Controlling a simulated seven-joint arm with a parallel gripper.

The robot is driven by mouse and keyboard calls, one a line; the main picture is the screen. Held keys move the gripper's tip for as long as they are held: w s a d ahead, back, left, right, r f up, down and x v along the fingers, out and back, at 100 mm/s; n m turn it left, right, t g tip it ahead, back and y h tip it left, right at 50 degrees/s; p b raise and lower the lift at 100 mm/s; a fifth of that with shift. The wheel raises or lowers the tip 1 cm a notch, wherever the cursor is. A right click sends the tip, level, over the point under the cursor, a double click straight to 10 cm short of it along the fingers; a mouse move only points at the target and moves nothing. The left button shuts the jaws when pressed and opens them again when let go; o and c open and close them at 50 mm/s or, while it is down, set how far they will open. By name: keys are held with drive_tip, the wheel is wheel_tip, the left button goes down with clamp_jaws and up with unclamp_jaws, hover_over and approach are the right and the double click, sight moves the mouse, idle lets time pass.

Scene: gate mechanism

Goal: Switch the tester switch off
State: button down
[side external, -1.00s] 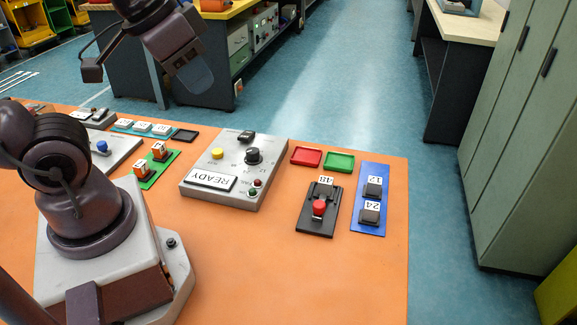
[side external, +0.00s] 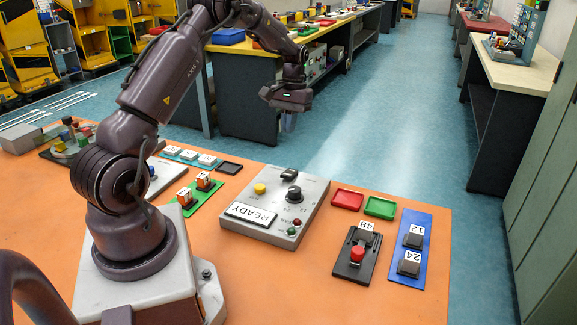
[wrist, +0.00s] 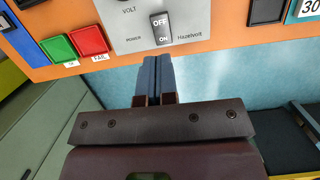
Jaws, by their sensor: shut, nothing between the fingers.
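The tester (side external: 275,210) is a grey box with a READY display, a yellow button, a black knob and small lamps, on the orange table. Its black rocker switch (side external: 289,174) is at the far edge. My gripper (side external: 288,122) is raised beyond the tester's far edge, fingers down. In the wrist view its blue-grey fingertips (wrist: 157,60) are together and empty, just below the switch's ON end, apparently not touching it.
Red (side external: 347,200) and green (side external: 380,207) trays lie right of the tester. A black holder (side external: 356,256) with a red-topped part and a blue plate (side external: 413,250) with black blocks are farther right. A green plate (side external: 196,196) lies left. Floor shows beyond the table.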

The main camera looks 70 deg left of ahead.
drive_tip(key=w+a+r, duration=0.1)
drive_tip(key=w+a, duration=0.1)
approach(288, 174)
drive_tip(key=x, duration=0.7)
drive_tip(key=shift+s+a+f, duration=0.1)
drive_tip(key=shift+a+f, duration=0.05)
drive_tip(key=shift+f, duration=0.15)
